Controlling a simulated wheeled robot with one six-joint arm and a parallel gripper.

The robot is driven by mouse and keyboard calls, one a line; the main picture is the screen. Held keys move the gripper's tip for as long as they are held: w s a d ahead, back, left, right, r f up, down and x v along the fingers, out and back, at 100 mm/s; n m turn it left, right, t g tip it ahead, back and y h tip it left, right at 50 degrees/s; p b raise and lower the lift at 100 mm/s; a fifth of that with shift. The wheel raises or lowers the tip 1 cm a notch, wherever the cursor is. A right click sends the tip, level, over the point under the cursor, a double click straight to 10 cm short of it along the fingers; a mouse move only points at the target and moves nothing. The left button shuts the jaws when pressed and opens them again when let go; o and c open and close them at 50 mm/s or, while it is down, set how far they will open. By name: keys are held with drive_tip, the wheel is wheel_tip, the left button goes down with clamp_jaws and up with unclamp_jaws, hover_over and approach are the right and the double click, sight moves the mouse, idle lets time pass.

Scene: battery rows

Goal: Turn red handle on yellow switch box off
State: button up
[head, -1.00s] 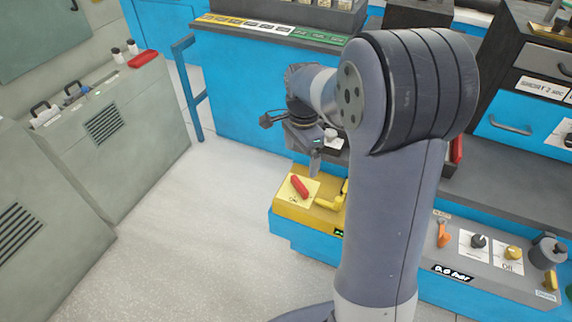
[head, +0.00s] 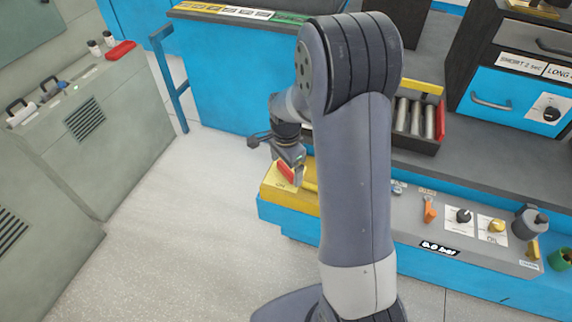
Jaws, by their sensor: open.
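The yellow switch box (head: 275,197) sits on the left end of the low blue bench, left of my arm in the head view. Its red handle (head: 286,171) shows on the top face, partly covered by my gripper (head: 298,170). My gripper points down at the handle, with its jaws open. I cannot tell whether a finger touches the handle. Part of the label beside the handle shows, but my gripper hides the rest. My arm hides the right part of the box.
A grey panel right of my arm carries an orange lever (head: 430,210), a black knob (head: 464,216) and a yellow knob (head: 496,226). A tray of metal cylinders (head: 416,118) stands behind. Grey cabinets (head: 95,135) stand left, with clear floor between.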

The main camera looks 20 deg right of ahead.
drive_tip(key=shift+c, duration=0.3)
drive_tip(key=c, duration=0.9)
drive_tip(key=shift+n, duration=0.3)
drive_tip(key=n, duration=0.3)
drive_tip(key=shift+d+n+b, duration=0.1)
drive_tip(key=shift+n+b, duration=0.2)
drive_tip(key=shift+n, duration=1.5)
drive_tip(key=o, duration=1)
drive_tip(key=shift+c, duration=0.2)
